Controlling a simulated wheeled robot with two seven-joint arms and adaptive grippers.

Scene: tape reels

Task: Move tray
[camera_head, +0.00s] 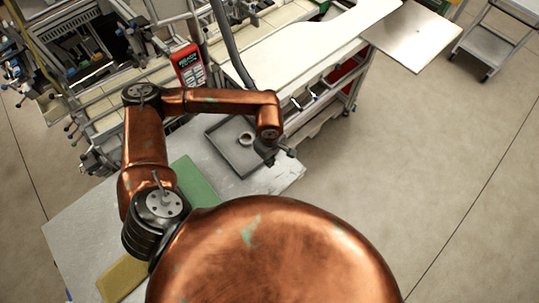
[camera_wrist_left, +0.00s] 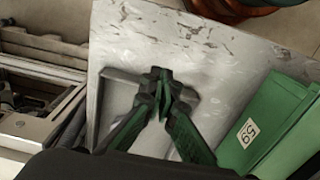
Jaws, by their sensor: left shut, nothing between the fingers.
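The tray (camera_head: 224,138) is grey, shallow and square-cornered. It lies on the pale worktable in the head view, with a small pale round thing (camera_head: 246,138) in it. My left gripper (camera_head: 272,158) is at the tray's right side, and my forearm crosses above the tray's far part. In the left wrist view, the fingers of my left gripper (camera_wrist_left: 160,78) are shut and empty over the tabletop. A grey tray edge (camera_wrist_left: 120,76) shows just left of them; the gripper hides much of the rest. I cannot tell whether fingers and tray touch. My right gripper is out of view.
A green box (camera_wrist_left: 270,125) labelled 59 stands right of the gripper in the left wrist view. The worn tabletop (camera_head: 85,220) has bare room. A red handheld device (camera_head: 188,66) and machinery stand behind. Open floor (camera_head: 430,150) lies to the right.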

